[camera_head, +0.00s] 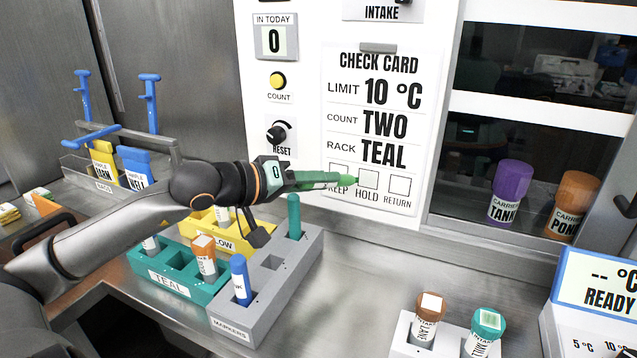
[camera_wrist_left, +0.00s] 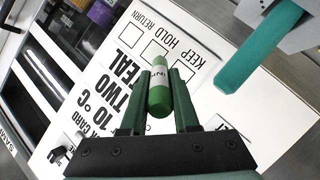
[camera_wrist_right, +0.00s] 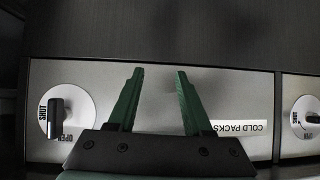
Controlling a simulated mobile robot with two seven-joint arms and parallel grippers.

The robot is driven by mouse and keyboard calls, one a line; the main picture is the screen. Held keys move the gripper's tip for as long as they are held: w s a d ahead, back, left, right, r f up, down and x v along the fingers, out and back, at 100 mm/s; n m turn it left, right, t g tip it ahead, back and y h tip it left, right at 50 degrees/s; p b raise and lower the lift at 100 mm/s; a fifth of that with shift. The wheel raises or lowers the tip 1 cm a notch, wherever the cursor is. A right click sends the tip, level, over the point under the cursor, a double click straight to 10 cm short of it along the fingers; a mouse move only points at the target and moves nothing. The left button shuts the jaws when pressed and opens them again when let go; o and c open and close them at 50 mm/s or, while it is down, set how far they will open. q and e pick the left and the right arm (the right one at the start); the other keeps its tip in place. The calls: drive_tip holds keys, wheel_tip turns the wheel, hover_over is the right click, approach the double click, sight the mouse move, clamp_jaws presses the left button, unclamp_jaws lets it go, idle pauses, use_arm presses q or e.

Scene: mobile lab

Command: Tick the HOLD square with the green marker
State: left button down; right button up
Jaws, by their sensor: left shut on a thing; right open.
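My left gripper (camera_head: 318,180) is shut on the green marker (camera_wrist_left: 160,88), which also shows in the head view (camera_head: 347,181). Its tip points at the check card (camera_head: 350,118) and shows beside the left edge of the HOLD square (camera_head: 369,179). I cannot tell whether the tip touches the card. The HOLD square looks empty, as does the RETURN square (camera_head: 400,186). The KEEP square is partly hidden behind the marker in the head view. My right gripper (camera_wrist_right: 157,72) is open and empty, in front of a drawer front labelled COLD PACKS (camera_wrist_right: 240,127).
Below the left arm stand a grey marker rack (camera_head: 262,303) with a blue marker (camera_head: 241,280) and a teal marker (camera_head: 294,216), a teal rack (camera_head: 180,275) and a yellow rack (camera_head: 240,240). Tubes stand at the front right. The counter below the card is clear.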

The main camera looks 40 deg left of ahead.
use_arm(q)
drive_tip(key=shift+w+a, duration=0.1)
drive_tip(key=shift+w, duration=0.35)
